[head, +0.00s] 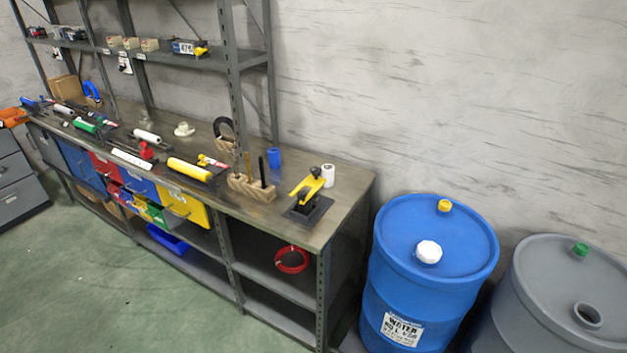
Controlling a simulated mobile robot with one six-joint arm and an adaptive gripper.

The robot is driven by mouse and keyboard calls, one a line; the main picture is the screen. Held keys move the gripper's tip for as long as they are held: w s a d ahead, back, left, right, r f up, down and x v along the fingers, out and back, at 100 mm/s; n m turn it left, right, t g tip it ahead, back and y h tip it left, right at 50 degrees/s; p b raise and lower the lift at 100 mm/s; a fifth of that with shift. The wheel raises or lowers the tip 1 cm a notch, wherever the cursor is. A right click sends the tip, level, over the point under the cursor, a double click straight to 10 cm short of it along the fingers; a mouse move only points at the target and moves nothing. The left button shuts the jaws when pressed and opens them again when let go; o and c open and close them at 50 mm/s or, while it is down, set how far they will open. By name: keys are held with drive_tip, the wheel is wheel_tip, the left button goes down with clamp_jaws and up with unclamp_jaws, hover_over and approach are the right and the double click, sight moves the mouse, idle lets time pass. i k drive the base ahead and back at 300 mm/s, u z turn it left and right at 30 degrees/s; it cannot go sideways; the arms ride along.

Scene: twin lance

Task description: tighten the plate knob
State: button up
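A black square base plate (309,211) lies near the right end of the workbench. A yellow and black tool (307,187) stands tilted on this plate, with a yellow part jutting to the left. No knob on the plate can be made out at this size, so I cannot tell how tight one is. My gripper is not in view.
The workbench (345,187) carries a white roll (328,175), a blue cup (274,158), a wooden block (252,188) with upright tools, and a yellow cylinder (189,169). A blue barrel (427,285) and grey barrel (560,290) stand right. Green floor (100,290) is clear in front.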

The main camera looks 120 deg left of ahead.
sight(315, 171)
drive_tip(key=u, duration=0.1)
drive_tip(key=i, duration=0.65)
drive_tip(key=u, duration=0.2)
drive_tip(key=k, duration=0.15)
drive_tip(key=u, duration=3.3)
